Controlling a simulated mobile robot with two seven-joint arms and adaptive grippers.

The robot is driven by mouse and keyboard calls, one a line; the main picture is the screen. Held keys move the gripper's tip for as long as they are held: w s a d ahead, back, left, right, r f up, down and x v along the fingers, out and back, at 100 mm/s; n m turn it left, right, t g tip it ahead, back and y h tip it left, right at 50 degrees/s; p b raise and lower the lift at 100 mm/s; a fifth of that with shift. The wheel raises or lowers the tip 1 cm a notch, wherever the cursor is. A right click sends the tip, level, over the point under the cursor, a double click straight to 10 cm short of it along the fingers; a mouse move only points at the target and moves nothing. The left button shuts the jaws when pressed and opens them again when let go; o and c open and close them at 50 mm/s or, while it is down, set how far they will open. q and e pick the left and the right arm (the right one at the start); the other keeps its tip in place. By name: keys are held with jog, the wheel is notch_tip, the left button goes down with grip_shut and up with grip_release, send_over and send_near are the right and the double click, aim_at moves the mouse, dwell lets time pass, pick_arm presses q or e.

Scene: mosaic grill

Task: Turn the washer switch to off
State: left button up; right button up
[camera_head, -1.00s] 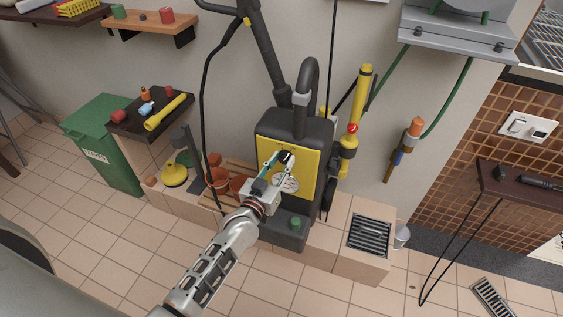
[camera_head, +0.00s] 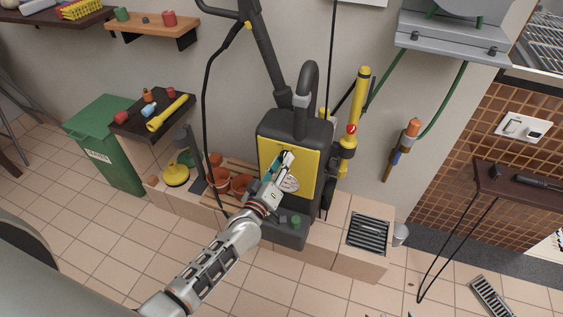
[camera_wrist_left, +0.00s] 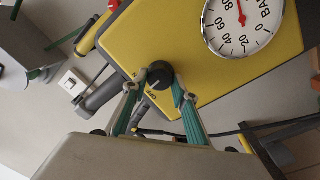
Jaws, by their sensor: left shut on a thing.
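The washer (camera_head: 295,130) is a black and yellow machine standing against the wall, with a yellow front panel. Its switch (camera_wrist_left: 160,74) is a round black knob near the panel's edge in the left wrist view, with small lettering beside it. My left gripper (camera_head: 285,159) is at the panel in the head view, its fingers covering the knob there. In the left wrist view my left gripper (camera_wrist_left: 161,80) has one teal-padded finger on each side of the knob and is shut on it. A round white gauge (camera_wrist_left: 241,22) with a red needle is beside the knob. My right gripper is out of view.
Terracotta pots (camera_head: 219,178) and a yellow-based tool (camera_head: 175,173) stand left of the washer. A yellow cylinder (camera_head: 357,110) is on its right. A metal grate (camera_head: 369,233) lies on the low ledge. The tiled floor (camera_head: 120,240) in front is largely clear.

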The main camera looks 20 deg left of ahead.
pick_arm(q)
jog(key=shift+f+n, duration=0.1)
jog(key=shift+n, duration=2.3)
jog(key=o, duration=1.1)
jog(key=shift+s, duration=0.1)
jog(key=s, duration=0.8)
jog(key=s+a, duration=0.1)
jog(key=s, duration=0.2)
jog(key=shift+s+f, duration=0.35)
jog(key=shift+s, duration=0.05)
